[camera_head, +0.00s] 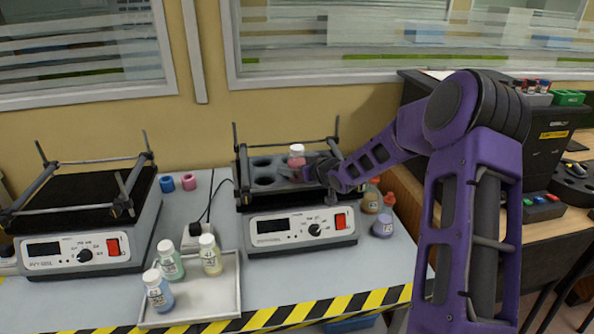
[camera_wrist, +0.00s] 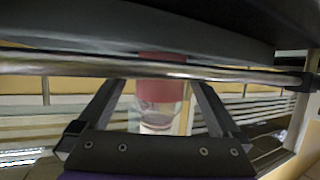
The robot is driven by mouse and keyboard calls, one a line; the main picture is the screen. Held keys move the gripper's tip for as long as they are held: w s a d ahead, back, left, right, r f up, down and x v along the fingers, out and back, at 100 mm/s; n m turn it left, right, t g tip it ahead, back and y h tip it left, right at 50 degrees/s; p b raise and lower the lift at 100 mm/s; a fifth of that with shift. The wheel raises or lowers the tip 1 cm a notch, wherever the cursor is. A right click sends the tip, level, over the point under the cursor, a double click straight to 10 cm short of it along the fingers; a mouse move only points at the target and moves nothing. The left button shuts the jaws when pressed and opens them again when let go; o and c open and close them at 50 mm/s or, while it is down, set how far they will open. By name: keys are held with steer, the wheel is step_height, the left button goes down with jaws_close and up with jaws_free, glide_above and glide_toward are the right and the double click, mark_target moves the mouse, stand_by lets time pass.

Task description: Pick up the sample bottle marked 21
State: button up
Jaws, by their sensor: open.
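In the wrist view the same red-capped bottle (camera_wrist: 160,100) appears between the two fingers, with a pale label and clear upper body. Its number is not readable in either view. My gripper (camera_head: 305,172) is open and low beside this bottle, with its fingers on either side of it in the wrist view (camera_wrist: 160,112). The arm reaches in from the right. Whether the fingers touch the bottle cannot be told.
A metal bar (camera_wrist: 200,68) of the shaker crosses close in the wrist view. A white tray (camera_head: 222,300) holds three white-capped bottles at the front. More bottles (camera_head: 383,224) stand right of the shaker. Another shaker (camera_head: 80,245) stands at left.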

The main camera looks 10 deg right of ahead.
steer(key=shift+r, duration=0.1)
jaws_close()
stand_by(0.3)
